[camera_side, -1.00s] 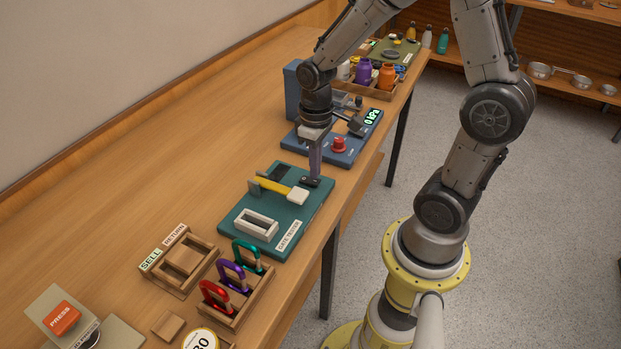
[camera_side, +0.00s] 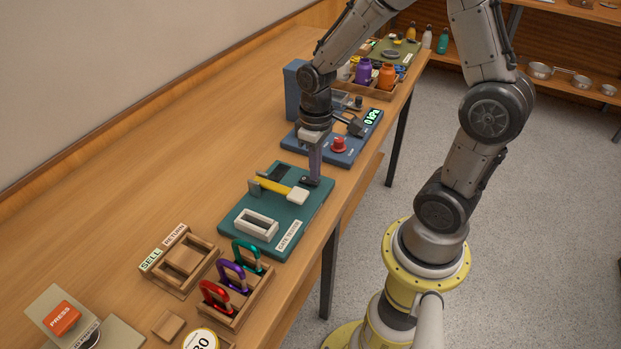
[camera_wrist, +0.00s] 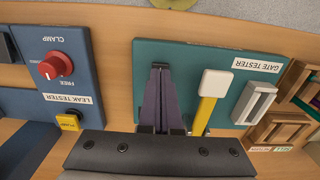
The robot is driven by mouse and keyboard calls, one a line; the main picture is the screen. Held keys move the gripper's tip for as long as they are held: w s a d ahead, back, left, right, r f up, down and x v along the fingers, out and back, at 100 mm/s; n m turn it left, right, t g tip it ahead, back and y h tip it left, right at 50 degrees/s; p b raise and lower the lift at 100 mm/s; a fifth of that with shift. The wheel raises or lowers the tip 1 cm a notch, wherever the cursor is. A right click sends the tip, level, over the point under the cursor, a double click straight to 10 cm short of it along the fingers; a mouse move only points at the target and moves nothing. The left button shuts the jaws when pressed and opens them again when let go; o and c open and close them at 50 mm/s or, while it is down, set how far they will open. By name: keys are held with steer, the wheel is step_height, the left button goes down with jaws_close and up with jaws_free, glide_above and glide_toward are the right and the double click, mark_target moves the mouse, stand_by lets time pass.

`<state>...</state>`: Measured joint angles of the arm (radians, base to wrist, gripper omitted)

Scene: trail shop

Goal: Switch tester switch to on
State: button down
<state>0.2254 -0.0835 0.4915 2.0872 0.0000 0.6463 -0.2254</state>
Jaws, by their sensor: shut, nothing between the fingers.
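The gate tester (camera_side: 300,222) is a green board near the table's front edge; it also shows in the wrist view (camera_wrist: 216,58). A small black part (camera_side: 322,183), which looks like its switch, sits at the board's far front corner. My gripper (camera_side: 314,178) is shut and empty, pointing down with its fingertips at this black part. In the wrist view the fingers (camera_wrist: 160,72) cover most of it, so its on or off position and exact contact are unclear. A yellow lever with a white end block (camera_side: 297,196) lies beside the fingers.
The blue leak tester (camera_side: 352,151) with a red knob (camera_side: 339,145) stands just beyond the green board. A white frame (camera_side: 257,225) sits on the board's near part. A wooden rack of carabiners (camera_side: 246,300) is nearer the camera. The table behind the board is clear.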

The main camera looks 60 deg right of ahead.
steer(key=shift+f, duration=0.65)
steer(key=shift+r, duration=3.55)
steer(key=s+a+r+n+t, duration=0.1)
steer(key=s+a+r+t, duration=0.1)
steer(key=r, duration=0.3)
steer(key=s+a+r+t, duration=0.2)
steer(key=a+r, duration=0.1)
steer(key=r, duration=0.2)
steer(key=s+a+m+t, duration=0.1)
steer(key=s, duration=0.6)
steer(key=shift+a+r+t, duration=0.15)
steer(key=shift+r+t, duration=0.15)
